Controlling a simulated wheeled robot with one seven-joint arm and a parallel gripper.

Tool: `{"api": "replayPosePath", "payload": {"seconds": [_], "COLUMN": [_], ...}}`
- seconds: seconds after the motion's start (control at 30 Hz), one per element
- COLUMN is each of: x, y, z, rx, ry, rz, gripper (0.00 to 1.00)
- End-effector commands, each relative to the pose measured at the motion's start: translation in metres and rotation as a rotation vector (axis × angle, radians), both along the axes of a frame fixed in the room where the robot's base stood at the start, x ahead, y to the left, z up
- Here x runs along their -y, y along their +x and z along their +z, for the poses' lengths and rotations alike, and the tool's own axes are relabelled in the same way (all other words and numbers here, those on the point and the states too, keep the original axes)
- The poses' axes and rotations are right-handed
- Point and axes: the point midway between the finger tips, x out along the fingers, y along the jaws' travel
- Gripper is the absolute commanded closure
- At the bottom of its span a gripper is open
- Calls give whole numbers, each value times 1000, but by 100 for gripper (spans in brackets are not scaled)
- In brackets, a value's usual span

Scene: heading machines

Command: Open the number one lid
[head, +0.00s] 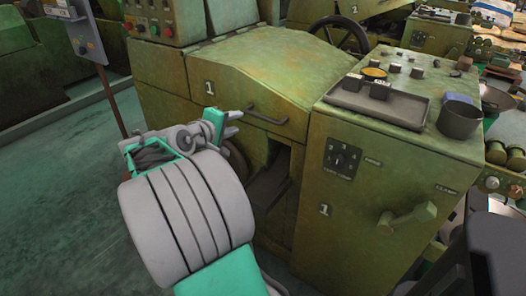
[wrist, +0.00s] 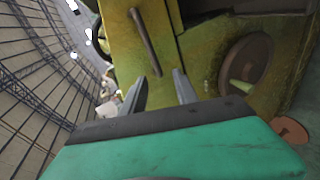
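The number one lid (head: 262,68) is the worn green sloped cover of the machine in the head view, marked with a white 1. It appears shut. A dark bar handle (head: 266,117) runs along its lower front; it also shows in the wrist view (wrist: 145,42), beyond the fingertips. My gripper (head: 236,122) is just left of the handle in the head view. In the wrist view my gripper (wrist: 158,86) has its two fingers apart with nothing between them. The fingers appear short of the handle.
A green cabinet (head: 340,235), also marked 1, stands right of the lid, with a lever (head: 407,217) on its front. A tray (head: 375,105) and a dark cup (head: 459,118) sit on top. A control box on a post (head: 90,45) stands at the left. Floor is clear at left.

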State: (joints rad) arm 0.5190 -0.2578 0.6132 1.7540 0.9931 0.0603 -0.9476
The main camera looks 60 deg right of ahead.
Motion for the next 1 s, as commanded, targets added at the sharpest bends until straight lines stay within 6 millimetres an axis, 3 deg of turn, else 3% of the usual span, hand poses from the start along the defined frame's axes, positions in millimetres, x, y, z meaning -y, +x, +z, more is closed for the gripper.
{"api": "replayPosePath", "payload": {"seconds": [0.03, 0.13, 0.27, 0.6, 0.93, 1.0], "x": [14, 28, 41, 98, 106, 106], "y": [-14, -32, -39, -47, -47, -47], "z": [-23, -21, -17, -29, -29, -29], "rx": [-56, -139, -165, -161, -159, -159], "ry": [-45, -103, -120, -118, -118, -118], "rz": [-33, -73, -85, -82, -79, -79], "gripper": [64, 64, 64, 64, 64, 69]}}
